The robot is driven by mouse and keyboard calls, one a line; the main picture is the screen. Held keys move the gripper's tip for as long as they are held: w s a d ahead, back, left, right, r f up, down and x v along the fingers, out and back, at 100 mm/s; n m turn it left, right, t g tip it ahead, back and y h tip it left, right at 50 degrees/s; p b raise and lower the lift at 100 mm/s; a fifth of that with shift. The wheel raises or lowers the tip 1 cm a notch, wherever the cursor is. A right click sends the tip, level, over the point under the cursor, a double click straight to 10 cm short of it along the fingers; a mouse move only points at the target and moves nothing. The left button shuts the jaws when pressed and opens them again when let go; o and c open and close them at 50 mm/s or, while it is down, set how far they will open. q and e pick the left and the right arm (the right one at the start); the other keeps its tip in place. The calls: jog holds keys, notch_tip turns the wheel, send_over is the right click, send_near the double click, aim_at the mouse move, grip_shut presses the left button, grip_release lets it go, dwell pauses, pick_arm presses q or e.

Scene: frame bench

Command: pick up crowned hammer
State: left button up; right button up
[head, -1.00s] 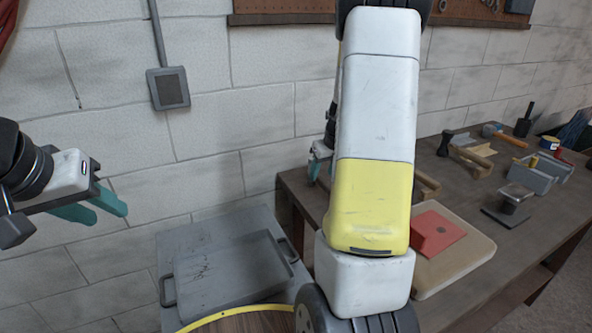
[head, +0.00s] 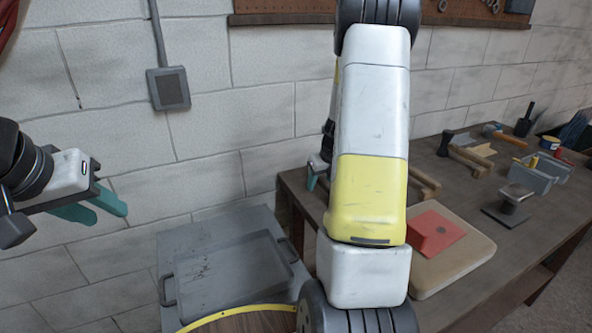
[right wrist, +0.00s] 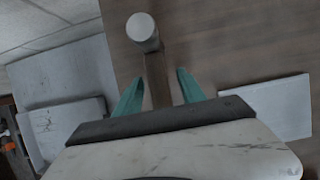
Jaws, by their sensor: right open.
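In the right wrist view, a hammer (right wrist: 155,78) with a pale, round-ended head and a brown handle lies on the brown bench top. I cannot tell for certain that it is the crowned one. My right gripper (right wrist: 160,82) is open, its teal fingers on either side of the handle and apart from it. In the head view, my right gripper (head: 313,176) is mostly hidden behind my right arm. Wooden handles (head: 424,183) show just right of that arm, their other ends hidden. My left gripper (head: 110,213) is open and empty, off to the left before the wall.
The bench (head: 470,220) also bears a board with a red piece (head: 434,233), a metal block on a plate (head: 509,200), a grey bin (head: 543,172) and other hammer-like tools (head: 465,152). A grey tray (head: 225,275) stands lower, left of the bench.

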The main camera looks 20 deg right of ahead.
jog(key=shift+f, duration=0.1)
jog(key=shift+c, duration=0.2)
grip_shut()
dwell(1.4)
